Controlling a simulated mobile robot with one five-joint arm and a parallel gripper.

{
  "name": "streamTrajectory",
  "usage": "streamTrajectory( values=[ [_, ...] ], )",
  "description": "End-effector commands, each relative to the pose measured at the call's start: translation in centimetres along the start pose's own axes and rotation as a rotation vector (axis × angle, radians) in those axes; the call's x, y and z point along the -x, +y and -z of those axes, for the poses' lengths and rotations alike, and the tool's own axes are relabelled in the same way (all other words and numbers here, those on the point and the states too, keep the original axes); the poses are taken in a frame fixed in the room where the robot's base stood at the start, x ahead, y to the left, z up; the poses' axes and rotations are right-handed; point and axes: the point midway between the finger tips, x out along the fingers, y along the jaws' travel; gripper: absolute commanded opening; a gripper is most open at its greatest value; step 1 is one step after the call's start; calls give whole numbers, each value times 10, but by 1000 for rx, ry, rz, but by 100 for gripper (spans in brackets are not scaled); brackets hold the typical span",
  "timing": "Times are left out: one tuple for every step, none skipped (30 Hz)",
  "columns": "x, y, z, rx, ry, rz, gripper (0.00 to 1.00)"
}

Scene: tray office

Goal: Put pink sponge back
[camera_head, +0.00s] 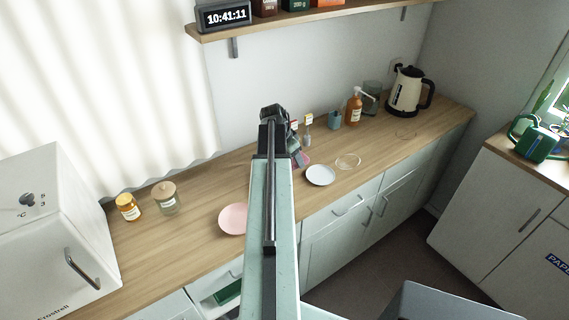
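My arm reaches up the middle of the view, over the wooden counter. My gripper (274,112) is the dark end at its top; I cannot tell whether it is open, shut or holding something. A small pinkish piece (302,159) shows just right of my arm, on the counter among small items; it may be the pink sponge, but it is partly hidden and too small to be sure. A pink round plate (231,219) lies left of my arm, its right edge close to the arm in the picture.
A shelf (290,20) hangs above. A drawer (222,293) below stands open.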

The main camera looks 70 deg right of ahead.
Motion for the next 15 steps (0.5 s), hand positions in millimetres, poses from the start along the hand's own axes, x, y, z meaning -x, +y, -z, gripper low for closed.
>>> streamTrajectory(
  values=[
    [-1,-2,1,1,0,0,23],
    [-1,-3,1,1,0,0,23],
    [0,-3,0,3,0,1,23],
    [-1,-3,-1,3,0,1,23],
    [-3,-3,-2,4,0,2,23],
    [-7,-3,-4,4,0,2,23],
    [-11,-3,-6,4,0,2,23],
    [-16,-3,-8,4,0,2,23],
    [-24,-2,-10,3,0,1,23],
    [-29,-2,-12,2,0,1,23],
    [-33,-2,-13,2,0,1,23],
    [-37,-2,-15,2,0,1,23],
    [-37,-2,-15,3,0,1,23],
    [-36,-3,-16,4,0,1,19],
    [-34,-3,-16,5,0,2,12]
  ],
)
